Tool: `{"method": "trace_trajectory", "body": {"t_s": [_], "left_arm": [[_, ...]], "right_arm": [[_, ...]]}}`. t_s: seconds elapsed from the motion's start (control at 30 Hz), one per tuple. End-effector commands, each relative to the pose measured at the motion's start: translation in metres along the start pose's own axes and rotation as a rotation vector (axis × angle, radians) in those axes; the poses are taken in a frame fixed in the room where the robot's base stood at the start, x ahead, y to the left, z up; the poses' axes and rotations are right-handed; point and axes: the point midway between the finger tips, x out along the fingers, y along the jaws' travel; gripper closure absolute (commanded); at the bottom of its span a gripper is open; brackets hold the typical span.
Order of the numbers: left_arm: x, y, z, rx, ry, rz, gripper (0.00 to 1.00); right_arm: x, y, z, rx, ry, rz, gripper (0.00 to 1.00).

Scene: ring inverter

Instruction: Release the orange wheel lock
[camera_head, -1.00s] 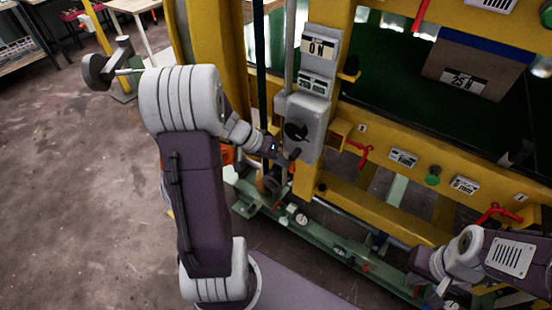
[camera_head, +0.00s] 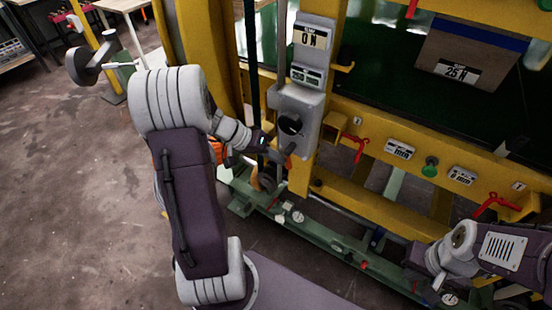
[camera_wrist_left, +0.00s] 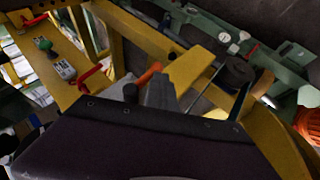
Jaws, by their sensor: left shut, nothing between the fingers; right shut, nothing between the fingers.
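A small orange lever (camera_head: 288,162) stands just below the grey control box (camera_head: 297,110), by the yellow post. It also shows in the left wrist view (camera_wrist_left: 150,74), with a dark end. I cannot tell for certain that this is the wheel lock. My left gripper (camera_head: 279,155) is shut and empty close beside the lever; contact cannot be made out. A second orange, ribbed part shows behind my left arm (camera_head: 217,152) and at the right edge of the left wrist view (camera_wrist_left: 308,124). My right gripper (camera_head: 437,285), shut and empty, is low at the right.
The yellow frame (camera_head: 380,200) carries red handles (camera_head: 357,146) and a green knob (camera_head: 431,163). A green rail (camera_head: 330,237) with small fittings runs along its foot. A dark round part (camera_head: 267,182) sits below the left gripper. The floor at left is open.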

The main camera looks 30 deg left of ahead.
Motion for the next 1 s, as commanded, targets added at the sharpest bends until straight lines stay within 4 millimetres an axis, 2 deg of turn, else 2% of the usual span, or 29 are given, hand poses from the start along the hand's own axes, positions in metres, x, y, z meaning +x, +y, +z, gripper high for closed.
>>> {"method": "trace_trajectory", "body": {"t_s": [0.17, 0.5, 1.0], "left_arm": [[0.008, -0.003, 0.004, -0.054, 0.004, 0.099, 1.00], [0.017, 0.003, 0.008, -0.201, 0.012, 0.384, 1.00], [0.023, 0.017, 0.011, -0.401, 0.021, 0.770, 1.00]], "right_arm": [[0.019, 0.000, 0.002, 0.000, 0.000, 0.000, 1.00], [0.046, 0.001, 0.005, 0.000, 0.000, 0.000, 1.00], [0.063, 0.001, 0.007, 0.000, 0.000, 0.000, 1.00]]}}
